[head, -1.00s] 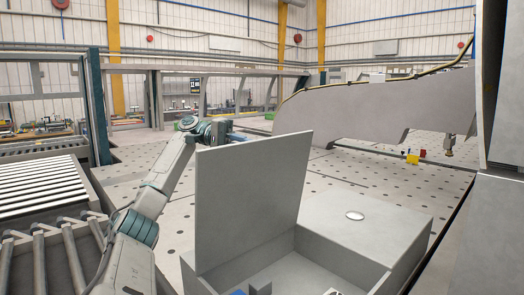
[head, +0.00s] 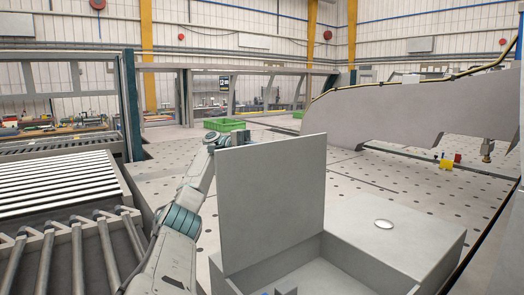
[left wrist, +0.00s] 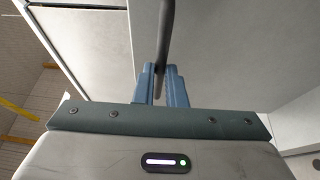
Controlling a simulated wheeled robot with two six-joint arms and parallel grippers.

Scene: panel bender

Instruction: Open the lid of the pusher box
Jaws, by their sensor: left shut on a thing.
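The pusher box (head: 370,265) is grey, and its lid (head: 270,190) stands about upright at the left side. The open compartment is visible below the lid, with small grey and blue parts at its bottom edge. My left arm (head: 180,225) reaches up behind the lid, which hides its gripper in the head view. In the left wrist view my left gripper's blue fingers (left wrist: 163,82) are shut on a dark handle (left wrist: 166,30) against a pale panel.
A roller conveyor (head: 60,200) is at the left. A perforated table (head: 400,185) stretches behind the box, with a green crate (head: 224,125) farther back. A large grey machine arm (head: 410,110) hangs over the table at the right.

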